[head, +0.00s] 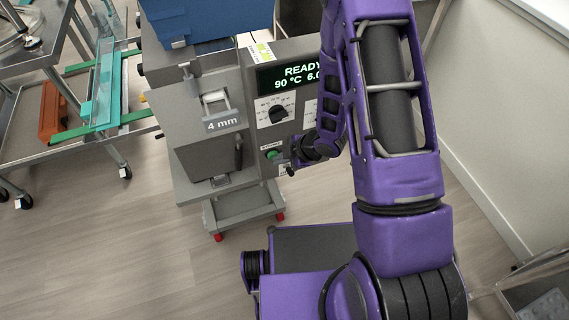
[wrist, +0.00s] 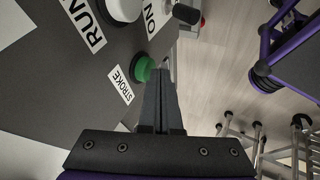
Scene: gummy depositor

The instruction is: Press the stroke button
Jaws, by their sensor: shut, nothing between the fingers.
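The stroke button is a green round button (head: 272,155) on the grey front panel of the depositor (head: 200,110), beside a small white label. In the wrist view the green button (wrist: 144,69) sits next to the label reading STROKE (wrist: 121,85). My gripper (head: 290,170) is shut and empty, right beside the button in the head view. In the wrist view its fingertips (wrist: 163,66) are at the right edge of the button; I cannot tell whether they touch it. The fingers hide part of the panel.
The display (head: 290,76) reads READY, 90 °C. A black dial (head: 278,113) sits below it. The wrist view shows a white knob (wrist: 122,8) labelled RUN and an ON label (wrist: 152,18). A metal cart (head: 60,140) stands left. A wall (head: 490,120) bounds the right.

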